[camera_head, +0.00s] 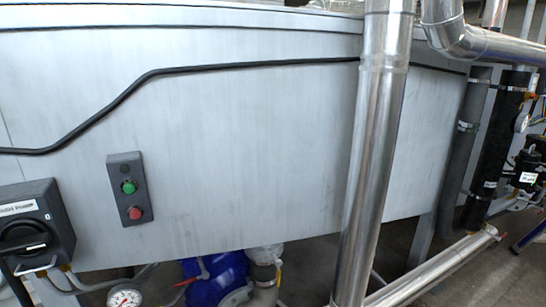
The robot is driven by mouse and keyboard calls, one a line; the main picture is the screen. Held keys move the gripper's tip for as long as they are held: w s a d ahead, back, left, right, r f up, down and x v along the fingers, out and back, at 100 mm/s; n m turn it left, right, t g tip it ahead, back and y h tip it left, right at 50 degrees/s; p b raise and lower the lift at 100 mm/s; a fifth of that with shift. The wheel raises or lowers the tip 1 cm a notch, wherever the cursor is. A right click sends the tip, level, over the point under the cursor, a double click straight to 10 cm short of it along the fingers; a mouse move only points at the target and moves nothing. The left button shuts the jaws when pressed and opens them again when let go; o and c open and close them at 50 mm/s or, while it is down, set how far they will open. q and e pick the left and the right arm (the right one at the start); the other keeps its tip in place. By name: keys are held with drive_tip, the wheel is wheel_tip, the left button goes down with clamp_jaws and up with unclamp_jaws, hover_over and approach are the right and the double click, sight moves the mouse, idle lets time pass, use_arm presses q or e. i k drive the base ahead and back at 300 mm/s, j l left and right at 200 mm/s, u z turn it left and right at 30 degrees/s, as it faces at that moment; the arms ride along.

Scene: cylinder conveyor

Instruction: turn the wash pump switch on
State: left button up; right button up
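A dark rotary switch box (36,226) is mounted at the lower left of the metal panel. It has a black knob (24,239) and a small label (18,208) above the knob, too blurred to read with certainty. Right of it is a grey control box (130,189) with a green button (129,187) and a red button (135,213). I cannot tell from the view which of these is the wash pump switch. Neither of my grippers is in view.
A shiny vertical pipe (376,150) stands in front of the grey panel (250,140). A black cable (150,76) runs across the panel. Below are a gauge (125,298) and a blue pump body (215,278). Dark pipes (497,145) stand at the right.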

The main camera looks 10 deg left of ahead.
sight(25, 238)
drive_tip(key=u, duration=1.6)
drive_tip(key=z, duration=0.25)
drive_tip(key=i+j+z, duration=0.1)
drive_tip(key=j+z, duration=0.2)
drive_tip(key=i+j+z, duration=0.1)
drive_tip(key=j+z, duration=0.55)
drive_tip(key=j, duration=1.55)
